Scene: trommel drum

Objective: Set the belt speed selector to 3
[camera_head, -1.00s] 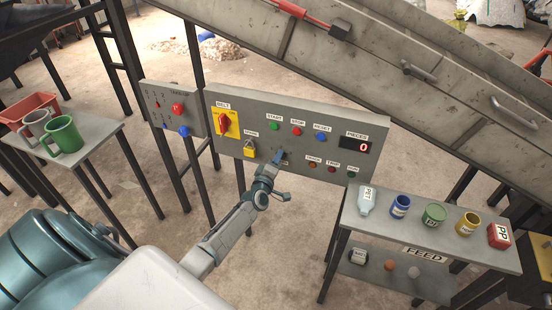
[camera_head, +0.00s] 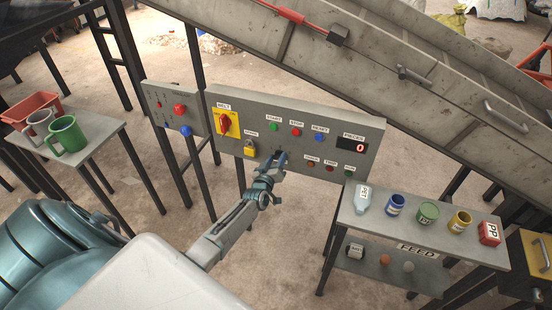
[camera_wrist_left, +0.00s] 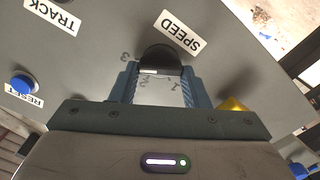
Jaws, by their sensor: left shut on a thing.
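The belt speed selector is a black round knob (camera_wrist_left: 160,58) under the SPEED label (camera_wrist_left: 181,32) in the left wrist view. The numerals 1, 2 and 3 are printed around it, and a white mark shows on its near edge, on the side of the 2 and 3. I cannot tell exactly which numeral it points at. My left gripper (camera_wrist_left: 160,84) is shut on the knob, one finger on each side. In the head view my left gripper (camera_head: 276,160) reaches the lower middle of the grey control panel (camera_head: 330,127) and largely hides the knob. My right gripper is not in view.
A red BELT switch (camera_head: 225,123) and a yellow padlock (camera_head: 250,149) are left of the gripper. START, STOP and RESET buttons (camera_head: 319,137) are above and right. A FEED shelf (camera_head: 350,208) with containers stands at right; a table with mugs (camera_head: 66,134) at left.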

